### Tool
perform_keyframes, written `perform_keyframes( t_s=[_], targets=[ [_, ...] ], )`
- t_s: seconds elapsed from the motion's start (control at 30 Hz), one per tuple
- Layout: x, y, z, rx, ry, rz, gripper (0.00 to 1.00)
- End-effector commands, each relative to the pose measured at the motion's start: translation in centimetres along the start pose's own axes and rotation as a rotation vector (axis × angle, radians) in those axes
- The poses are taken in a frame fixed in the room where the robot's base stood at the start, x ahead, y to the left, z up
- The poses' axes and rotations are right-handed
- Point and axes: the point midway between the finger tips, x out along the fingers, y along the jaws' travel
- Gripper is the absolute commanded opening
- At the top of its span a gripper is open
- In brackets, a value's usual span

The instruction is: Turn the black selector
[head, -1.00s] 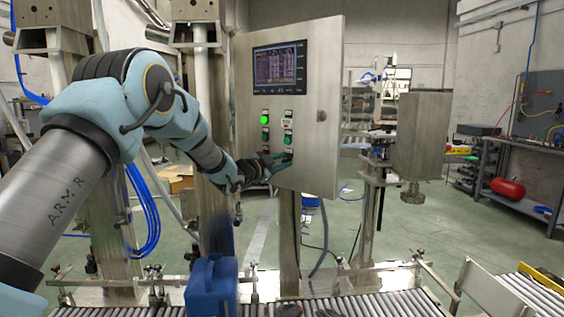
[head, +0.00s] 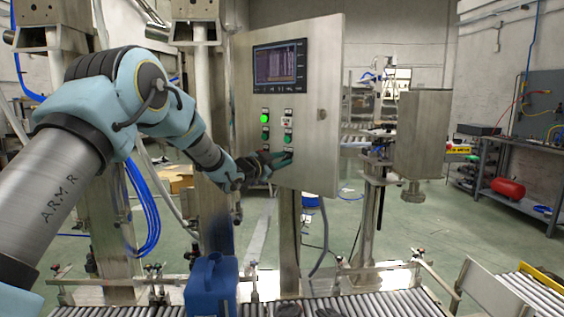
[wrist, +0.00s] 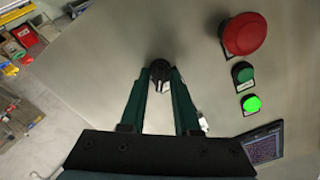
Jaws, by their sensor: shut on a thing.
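The black selector (wrist: 160,71) sits on the face of the steel control panel (head: 318,60). In the wrist view its dark knob shows between the tips of my gripper (wrist: 161,76). The two green-edged fingers converge on it and are shut on it. In the head view my gripper (head: 284,157) reaches the lower right of the panel's controls. The selector is mostly hidden there by the fingers.
A lit green button (wrist: 251,104), a dark green button (wrist: 243,72) and a red mushroom button (wrist: 245,34) lie right of my fingers in the wrist view. A screen (head: 280,65) is above the controls.

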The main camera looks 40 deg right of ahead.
Motion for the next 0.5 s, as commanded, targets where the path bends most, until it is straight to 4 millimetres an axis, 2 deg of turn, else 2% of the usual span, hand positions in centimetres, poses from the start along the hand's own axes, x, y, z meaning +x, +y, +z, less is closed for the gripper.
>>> perform_keyframes(
  t_s=[0.5],
  targets=[
    [-0.06,-0.22,0.18,-0.476,-0.002,-0.001,0.00]
  ],
)
